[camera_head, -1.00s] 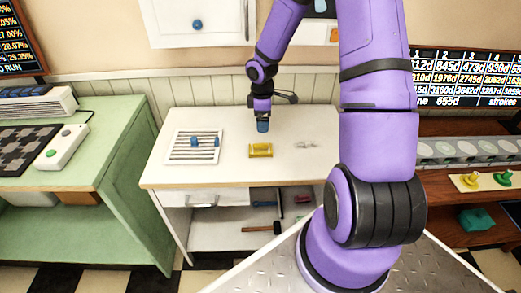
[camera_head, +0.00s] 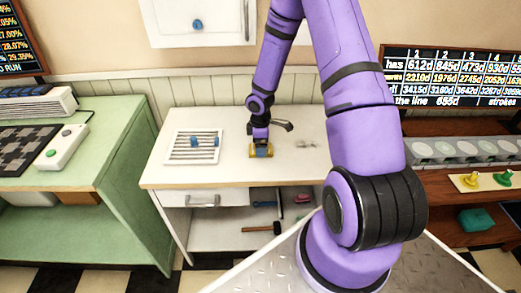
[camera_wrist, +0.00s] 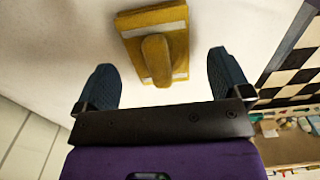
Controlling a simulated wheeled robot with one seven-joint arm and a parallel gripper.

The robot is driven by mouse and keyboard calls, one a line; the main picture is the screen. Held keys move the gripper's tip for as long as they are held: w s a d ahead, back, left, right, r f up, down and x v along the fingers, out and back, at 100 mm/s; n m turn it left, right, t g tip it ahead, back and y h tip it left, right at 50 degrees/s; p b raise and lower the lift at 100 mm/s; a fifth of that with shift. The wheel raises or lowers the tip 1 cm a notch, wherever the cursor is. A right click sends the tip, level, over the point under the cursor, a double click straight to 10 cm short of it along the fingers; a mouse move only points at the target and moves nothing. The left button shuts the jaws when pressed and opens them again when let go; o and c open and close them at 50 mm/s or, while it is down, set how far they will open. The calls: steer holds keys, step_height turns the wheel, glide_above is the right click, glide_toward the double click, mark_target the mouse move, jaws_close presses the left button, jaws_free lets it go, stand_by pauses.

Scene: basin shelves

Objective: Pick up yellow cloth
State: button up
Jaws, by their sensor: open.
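The yellow cloth (camera_wrist: 173,33) lies on the white counter top, a flat piece with pale bands and a raised ridge in the middle. In the head view the yellow cloth (camera_head: 253,154) is partly hidden by my gripper (camera_head: 261,151), which is right over it. In the wrist view my gripper (camera_wrist: 170,80) is open, its two dark blue fingers apart. The cloth's near end and ridge show between and just beyond the fingertips. Nothing is held.
A small grey item (camera_head: 307,143) lies to the right. A hammer (camera_head: 262,228) sits on the shelf below. A green bench (camera_head: 110,160) stands left.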

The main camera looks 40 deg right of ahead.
steer(key=shift+d+f, duration=0.1)
steer(key=shift+f, duration=0.85)
steer(key=c, duration=1.1)
steer(key=shift+o, duration=0.2)
steer(key=shift+r, duration=0.15)
